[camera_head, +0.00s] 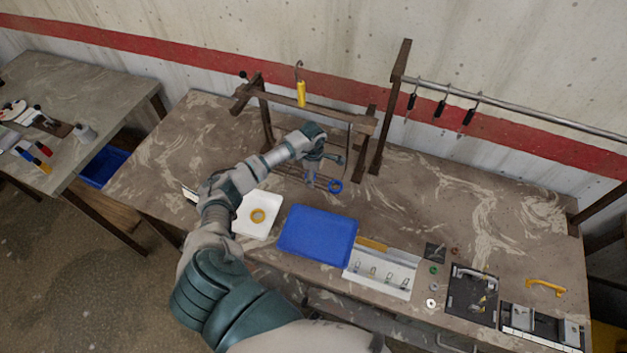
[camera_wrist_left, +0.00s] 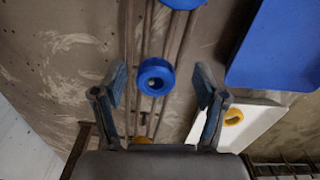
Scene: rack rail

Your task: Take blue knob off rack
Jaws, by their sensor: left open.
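A blue round knob with a dark centre (camera_wrist_left: 156,77) shows between the fingers of my left gripper (camera_wrist_left: 159,80) in the left wrist view. The fingers are spread on both sides, with gaps to the knob. A second blue piece (camera_wrist_left: 183,3) is cut off at the top edge, on the rack's rods (camera_wrist_left: 172,60). In the head view my left gripper (camera_head: 324,173) points down over the rods of the wooden rack (camera_head: 330,115). A blue ring (camera_head: 335,186) shows just right of it. The gripper hides the other blue knob there. My right gripper is out of view.
A blue tray (camera_head: 318,235) and a white plate with a yellow ring (camera_head: 240,219) lie in front of the rack. A yellow-handled tool (camera_head: 301,94) hangs above the rack's beam. Black-handled tools hang from a rail (camera_head: 510,107). The bench's right rear is clear.

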